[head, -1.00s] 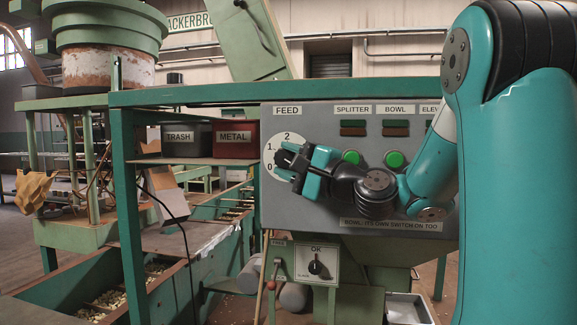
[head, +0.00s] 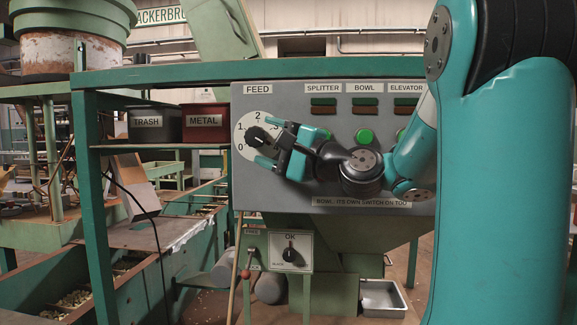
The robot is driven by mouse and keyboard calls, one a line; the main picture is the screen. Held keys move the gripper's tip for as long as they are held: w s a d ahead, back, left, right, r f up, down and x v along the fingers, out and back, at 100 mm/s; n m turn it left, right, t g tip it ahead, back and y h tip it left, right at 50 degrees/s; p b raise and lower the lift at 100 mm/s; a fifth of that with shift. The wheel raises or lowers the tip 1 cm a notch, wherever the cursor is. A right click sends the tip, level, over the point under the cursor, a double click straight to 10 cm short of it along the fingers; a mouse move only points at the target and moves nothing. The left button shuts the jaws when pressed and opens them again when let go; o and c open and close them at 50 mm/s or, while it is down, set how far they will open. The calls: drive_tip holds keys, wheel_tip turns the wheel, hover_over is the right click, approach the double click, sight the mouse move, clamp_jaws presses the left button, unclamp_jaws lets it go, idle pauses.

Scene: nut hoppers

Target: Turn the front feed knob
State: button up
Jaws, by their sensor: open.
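The feed knob (head: 257,138) is black and sits on a round white dial (head: 241,155) marked with numbers, under the FEED label at the left of the grey panel. My gripper (head: 272,145) is open at the dial's right side, pointing left toward the knob. One teal finger is above and to the right of the knob, the other below it. The gripper hides the dial's right and lower right part. I cannot tell whether the fingers touch the knob or how deep they reach around it.
Green buttons (head: 364,136) and dark red-brown plates sit right of the dial. A smaller black selector (head: 290,254) marked OK is on a box below. TRASH (head: 155,123) and METAL (head: 206,122) bins stand on a shelf to the left. A green beam (head: 250,70) runs above the panel.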

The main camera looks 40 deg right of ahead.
sight(263, 143)
drive_tip(key=s+b, duration=0.1)
drive_tip(key=b, duration=0.1)
drive_tip(key=s+f+b, duration=0.1)
drive_tip(key=b, duration=0.1)
drive_tip(key=shift+d+f, duration=0.25)
drive_tip(key=b, duration=0.2)
drive_tip(key=s+b, duration=0.1)
drive_tip(key=b, duration=0.1)
drive_tip(key=shift+s+d+f+b, duration=0.1)
drive_tip(key=shift+d+b, duration=0.2)
drive_tip(key=shift+b, duration=0.1)
drive_tip(key=s+b, duration=0.1)
drive_tip(key=b, duration=0.2)
drive_tip(key=shift+r, duration=0.2)
drive_tip(key=shift+s, duration=0.1)
